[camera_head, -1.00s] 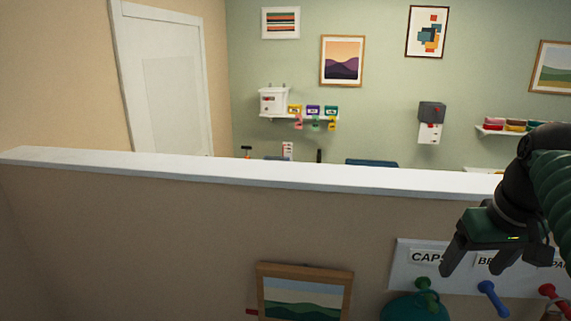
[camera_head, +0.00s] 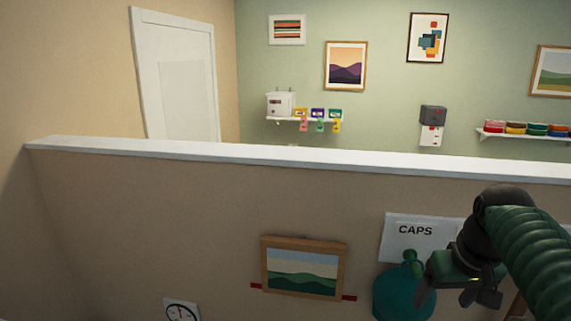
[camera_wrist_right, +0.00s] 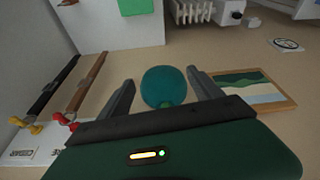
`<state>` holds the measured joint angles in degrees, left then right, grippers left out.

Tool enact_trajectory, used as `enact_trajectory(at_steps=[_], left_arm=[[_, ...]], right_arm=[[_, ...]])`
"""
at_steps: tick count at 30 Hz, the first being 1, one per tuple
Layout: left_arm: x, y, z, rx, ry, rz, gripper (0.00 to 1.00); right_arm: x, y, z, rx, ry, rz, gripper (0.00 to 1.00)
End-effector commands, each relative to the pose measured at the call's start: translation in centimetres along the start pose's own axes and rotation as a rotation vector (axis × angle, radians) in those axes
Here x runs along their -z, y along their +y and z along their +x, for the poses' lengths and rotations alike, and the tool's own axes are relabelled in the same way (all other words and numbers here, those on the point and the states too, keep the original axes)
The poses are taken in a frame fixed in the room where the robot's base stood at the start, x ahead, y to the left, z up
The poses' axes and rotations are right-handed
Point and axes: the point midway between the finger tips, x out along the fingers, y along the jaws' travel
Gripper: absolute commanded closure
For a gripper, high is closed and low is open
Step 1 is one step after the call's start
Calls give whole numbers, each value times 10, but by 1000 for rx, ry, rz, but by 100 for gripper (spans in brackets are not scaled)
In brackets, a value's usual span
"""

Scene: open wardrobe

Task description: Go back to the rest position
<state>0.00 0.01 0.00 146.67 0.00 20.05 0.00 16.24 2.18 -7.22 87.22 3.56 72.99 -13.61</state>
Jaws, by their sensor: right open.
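My right gripper (camera_head: 460,298) comes in from the right in the head view, in front of the hook board. In the right wrist view its two fingers (camera_wrist_right: 165,95) are spread apart and nothing is held between them. A teal cap (camera_wrist_right: 163,86) shows beyond the gap between the fingers. In the head view the teal cap (camera_head: 395,295) hangs from a green hook (camera_head: 411,262) below the CAPS label (camera_head: 415,230), left of the gripper. My left gripper is in neither view.
A white-topped half wall (camera_head: 250,152) crosses the head view. A framed landscape (camera_head: 302,269) hangs on it left of the cap, and a round dial (camera_head: 182,311) is lower left. Dark and brown hanging straps (camera_wrist_right: 88,82) are at the left in the wrist view.

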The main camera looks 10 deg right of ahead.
Motion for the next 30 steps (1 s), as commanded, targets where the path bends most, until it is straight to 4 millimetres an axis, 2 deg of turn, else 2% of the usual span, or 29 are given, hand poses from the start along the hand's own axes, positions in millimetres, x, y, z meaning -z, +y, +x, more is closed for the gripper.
enact_trajectory(at_steps=[1,5,8,11,12,15,16,18,21,30], left_arm=[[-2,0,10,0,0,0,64],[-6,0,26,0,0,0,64],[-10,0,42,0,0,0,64],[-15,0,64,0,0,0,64],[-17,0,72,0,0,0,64],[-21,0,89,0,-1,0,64],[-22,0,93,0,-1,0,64],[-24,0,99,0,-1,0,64],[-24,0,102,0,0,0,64],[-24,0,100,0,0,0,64]], right_arm=[[-8,-8,24,5,-8,-8,26],[-28,-32,80,16,-21,-26,26],[-54,-55,136,25,-33,-47,26],[-100,-86,204,35,-52,-81,26],[-122,-98,231,40,-60,-96,26],[-178,-122,282,50,-72,-130,26],[-193,-127,293,53,-75,-140,26],[-221,-135,311,58,-78,-157,26],[-244,-140,322,63,-79,-171,26],[-247,-141,322,64,-79,-172,26]])
